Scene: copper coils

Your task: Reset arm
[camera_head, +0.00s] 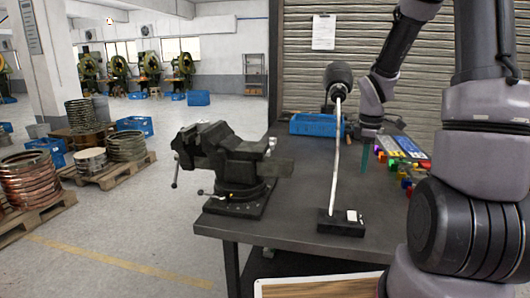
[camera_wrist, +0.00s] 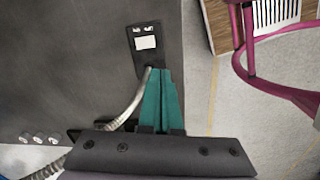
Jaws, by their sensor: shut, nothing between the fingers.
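My arm reaches over the dark workbench (camera_head: 290,236) from the right. My gripper (camera_head: 365,170) hangs pointing down above the bench, behind and to the right of the lamp's stem. In the wrist view its teal fingers (camera_wrist: 161,80) lie together with nothing between them. The lamp's black base (camera_head: 341,224) sits near the bench's front edge, and it also shows beyond the fingertips in the wrist view (camera_wrist: 145,60).
A black vise (camera_head: 230,160) stands on the bench's left corner. A blue bin (camera_head: 312,125) and coloured items (camera_head: 402,148) lie farther back. In the wrist view, a pink chair frame (camera_wrist: 243,60) stands on the floor at right. Copper coils (camera_head: 28,180) rest on pallets at far left.

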